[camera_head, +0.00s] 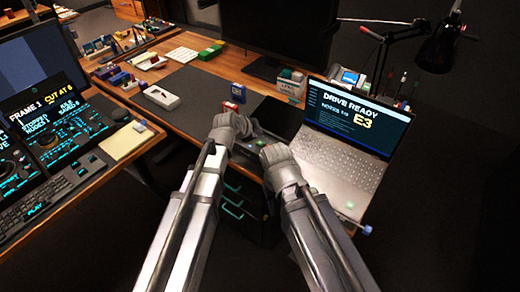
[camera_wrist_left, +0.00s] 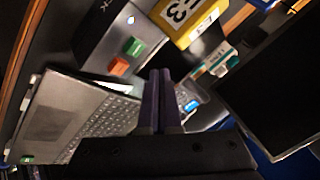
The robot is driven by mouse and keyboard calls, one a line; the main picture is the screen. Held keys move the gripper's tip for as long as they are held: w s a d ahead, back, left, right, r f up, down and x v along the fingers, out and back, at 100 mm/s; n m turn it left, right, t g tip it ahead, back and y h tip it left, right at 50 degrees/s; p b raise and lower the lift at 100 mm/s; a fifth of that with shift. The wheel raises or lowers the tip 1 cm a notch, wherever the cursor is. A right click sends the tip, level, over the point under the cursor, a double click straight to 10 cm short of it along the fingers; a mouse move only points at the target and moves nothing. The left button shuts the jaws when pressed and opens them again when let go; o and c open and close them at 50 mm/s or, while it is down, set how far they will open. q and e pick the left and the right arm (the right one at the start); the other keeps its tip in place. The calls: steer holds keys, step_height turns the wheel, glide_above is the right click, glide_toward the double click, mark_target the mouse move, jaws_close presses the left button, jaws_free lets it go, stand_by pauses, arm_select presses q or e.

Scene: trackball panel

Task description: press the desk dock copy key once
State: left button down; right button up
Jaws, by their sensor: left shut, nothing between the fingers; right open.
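In the left wrist view a dark grey dock (camera_wrist_left: 100,45) has a green key (camera_wrist_left: 135,47) and an orange key (camera_wrist_left: 118,66) on its face. Which one is the copy key, I cannot read. A yellow-labelled drive marked E3 (camera_wrist_left: 182,12) is beside the dock's far end. My left gripper (camera_wrist_left: 161,74) is shut and empty, its tips near the keys; contact cannot be told. In the head view my left gripper (camera_head: 256,127) and my right gripper (camera_head: 264,148), which is open, are over the desk's front edge and largely hide the dock. The laptop (camera_head: 350,125) reads "DRIVE READY", "E3".
A monitor (camera_head: 275,30) and a black lamp (camera_head: 440,45) stand behind. An editing console (camera_head: 60,130) is on the left table. Drawers (camera_head: 240,205) are below the desk.

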arm_select(q)
steer(key=shift+f+b, duration=0.8)
steer(key=shift+f, duration=0.55)
arm_select(e)
steer(key=shift+f, duration=1.3)
arm_select(q)
steer(key=shift+f, duration=0.1)
arm_select(e)
steer(key=shift+f, duration=0.15)
arm_select(q)
steer(key=shift+f+b, duration=0.3)
steer(key=shift+b, duration=0.1)
arm_select(e)
steer(key=shift+f, duration=0.25)
arm_select(q)
steer(key=shift+f+b, duration=0.4)
steer(key=shift+b, duration=0.05)
arm_select(e)
steer(key=shift+f, duration=0.45)
arm_select(q)
steer(key=shift+r, duration=0.15)
arm_select(e)
steer(key=shift+r, duration=0.2)
arm_select(q)
steer(key=shift+r+p, duration=0.7)
steer(key=shift+p, duration=0.15)
arm_select(e)
steer(key=shift+r, duration=0.7)
